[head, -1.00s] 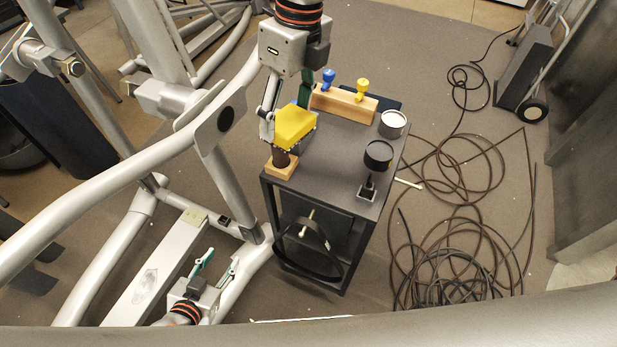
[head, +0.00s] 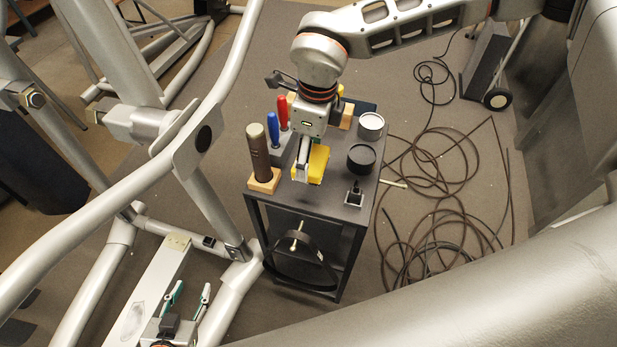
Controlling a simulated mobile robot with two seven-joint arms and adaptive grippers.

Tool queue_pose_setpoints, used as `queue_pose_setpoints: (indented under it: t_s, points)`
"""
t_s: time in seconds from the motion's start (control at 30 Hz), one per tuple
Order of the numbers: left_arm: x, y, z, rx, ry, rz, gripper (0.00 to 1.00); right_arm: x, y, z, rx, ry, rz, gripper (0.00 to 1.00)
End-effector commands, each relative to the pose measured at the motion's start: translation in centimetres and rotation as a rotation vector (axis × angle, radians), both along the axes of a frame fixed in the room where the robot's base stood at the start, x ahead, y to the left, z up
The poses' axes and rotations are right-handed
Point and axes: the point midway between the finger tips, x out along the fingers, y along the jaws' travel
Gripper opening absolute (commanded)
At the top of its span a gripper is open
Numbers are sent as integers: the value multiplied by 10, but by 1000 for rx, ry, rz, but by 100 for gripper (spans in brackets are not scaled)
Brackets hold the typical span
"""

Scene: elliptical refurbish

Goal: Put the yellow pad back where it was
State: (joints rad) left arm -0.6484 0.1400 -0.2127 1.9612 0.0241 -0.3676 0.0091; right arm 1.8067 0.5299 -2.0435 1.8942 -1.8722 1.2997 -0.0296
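The yellow pad (head: 319,163) is in my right gripper (head: 304,172), whose arm comes in from the upper right. The gripper points down over the front middle of the dark table (head: 325,200), with a finger showing along the pad's left side. The far finger is hidden. I cannot tell whether the pad touches the tabletop. My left gripper (head: 192,291) is at the bottom left, low beside the silver frame, with its green and pale fingers apart and nothing between them.
A brown cylinder on a wooden base (head: 263,181) stands left of the pad. Blue (head: 272,129) and red (head: 283,111) handles stand behind it. Right are a black cup (head: 361,159), a white can (head: 370,126) and a small black holder (head: 354,196). Cables (head: 440,190) cover the floor.

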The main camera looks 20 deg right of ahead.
Motion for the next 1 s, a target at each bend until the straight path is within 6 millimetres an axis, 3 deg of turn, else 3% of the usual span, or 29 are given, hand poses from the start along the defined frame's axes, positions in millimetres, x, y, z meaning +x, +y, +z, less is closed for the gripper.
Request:
queue_pose_setpoints:
  t_s: [0.2, 0.47, 0.7, 0.93, 0.97, 1.0]
  points:
    - [0, 0, 4, 0, -1, 0, 40, 0, 0, -40, 0, 1, 0, 32]
    - [0, 0, 5, 0, -1, 0, 40, -1, 0, -58, 0, 1, 0, 32]
    - [0, 0, 8, -1, -2, 0, 40, -1, 0, -90, -1, 2, -1, 32]
    - [0, 0, 8, -1, -2, 0, 40, 0, 0, -92, 0, -1, 0, 32]
    - [0, 0, 8, -1, -2, 0, 40, 0, 0, -92, 0, -1, 0, 65]
    - [0, 0, 8, 0, -2, 1, 40, 0, 0, -92, 0, -1, 0, 76]
